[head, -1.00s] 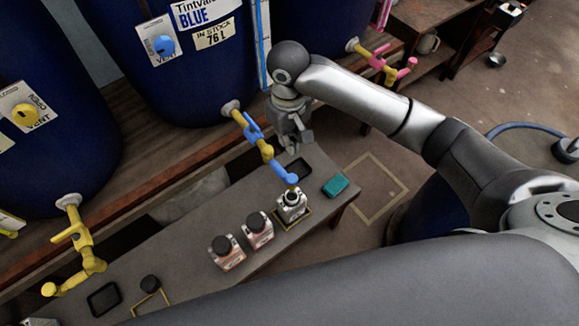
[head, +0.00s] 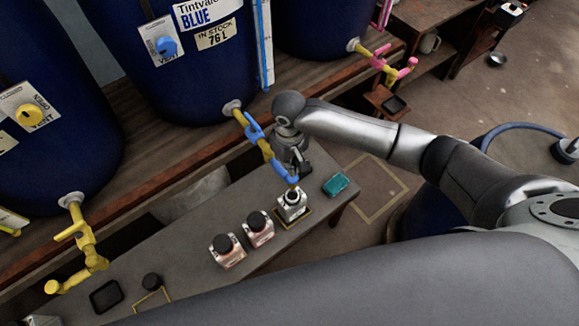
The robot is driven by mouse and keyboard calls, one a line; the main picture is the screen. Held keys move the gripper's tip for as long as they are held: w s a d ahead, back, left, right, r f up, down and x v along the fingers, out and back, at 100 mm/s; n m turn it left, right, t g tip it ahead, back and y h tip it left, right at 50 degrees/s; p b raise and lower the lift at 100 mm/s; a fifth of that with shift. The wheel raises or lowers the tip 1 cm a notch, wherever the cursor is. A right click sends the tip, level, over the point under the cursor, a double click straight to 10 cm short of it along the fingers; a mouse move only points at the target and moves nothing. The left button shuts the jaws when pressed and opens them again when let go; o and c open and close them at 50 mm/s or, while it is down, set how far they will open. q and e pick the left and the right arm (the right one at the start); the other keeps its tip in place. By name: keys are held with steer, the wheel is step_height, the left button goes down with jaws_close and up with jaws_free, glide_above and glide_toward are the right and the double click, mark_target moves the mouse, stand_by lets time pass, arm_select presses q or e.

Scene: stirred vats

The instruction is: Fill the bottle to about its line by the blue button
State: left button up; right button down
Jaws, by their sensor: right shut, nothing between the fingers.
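A small clear bottle (head: 291,207) with a dark neck ring stands upright on a yellow-outlined spot on the grey bench, under the spout of the blue tap (head: 284,172). Its level and line are too small to read. The tap comes out of a dark blue vat (head: 190,95) labelled "BLUE". A round blue knob (head: 166,46) sits on the vat's vent plate; I cannot tell whether it is the button. My right gripper (head: 301,169) is shut and empty, just right of the tap's lower end and above the bottle; contact with the tap is unclear. My left gripper is not in view.
A yellow tap (head: 82,245) and a pink tap (head: 385,61) stick out at either side.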

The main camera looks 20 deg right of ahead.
steer(key=shift+f, duration=1.45)
